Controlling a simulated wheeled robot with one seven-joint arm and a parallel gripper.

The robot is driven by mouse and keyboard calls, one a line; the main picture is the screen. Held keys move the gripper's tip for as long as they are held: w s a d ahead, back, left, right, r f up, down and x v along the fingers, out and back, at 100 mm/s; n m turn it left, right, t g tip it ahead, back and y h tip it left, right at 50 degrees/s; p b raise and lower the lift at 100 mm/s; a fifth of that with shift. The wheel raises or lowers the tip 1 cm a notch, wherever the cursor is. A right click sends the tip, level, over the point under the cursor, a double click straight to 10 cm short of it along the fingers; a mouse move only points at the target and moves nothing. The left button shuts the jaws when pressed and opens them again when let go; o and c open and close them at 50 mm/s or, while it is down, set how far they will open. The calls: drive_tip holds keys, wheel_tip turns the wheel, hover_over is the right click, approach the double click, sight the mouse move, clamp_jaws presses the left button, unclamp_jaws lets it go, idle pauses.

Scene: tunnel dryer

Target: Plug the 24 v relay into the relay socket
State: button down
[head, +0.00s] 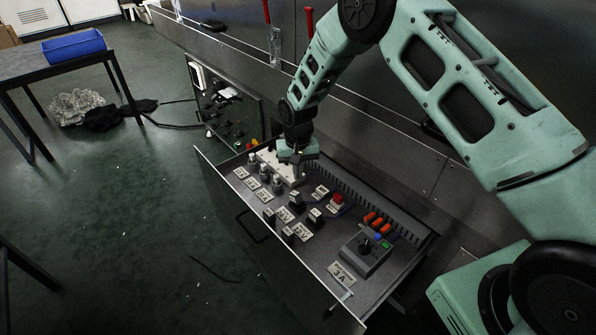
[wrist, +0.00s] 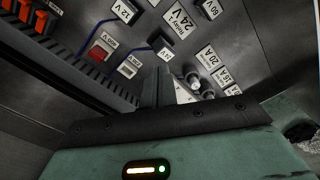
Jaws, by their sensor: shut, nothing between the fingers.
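My gripper (head: 298,160) is shut and empty, pointing down over the back left part of the open drawer (head: 385,280). Its fingers also show in the wrist view (wrist: 162,85). Several black relay-like blocks stand in the drawer: one nearest my gripper (head: 295,198), one right of it (head: 315,214) and one nearer the front (head: 288,234). The block nearest the fingers (wrist: 163,47) has a label I cannot read surely. A white block (head: 288,170) is partly hidden under my gripper. I cannot identify the relay socket.
Several fuses with ampere plates (head: 252,184) stand along the drawer's left. A red part (head: 338,198), orange parts (head: 373,219) and a grey box with a black knob (head: 365,252) are rightward. A dark panel (head: 225,105) is behind left. The green floor at left is mostly clear.

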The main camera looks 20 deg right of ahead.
sight(298, 195)
drive_tip(key=shift+f+m, duration=0.6)
drive_tip(key=shift+f, duration=0.2)
drive_tip(key=shift+f+b, duration=2.3)
drive_tip(key=shift+f, duration=0.4)
drive_tip(key=shift+f, duration=0.4)
drive_tip(key=shift+r, duration=0.1)
drive_tip(key=shift+r+p, duration=1.1)
drive_tip(key=shift+r, duration=0.4)
wheel_tip(298, 195, up, 17)
drive_tip(key=p, duration=0.2)
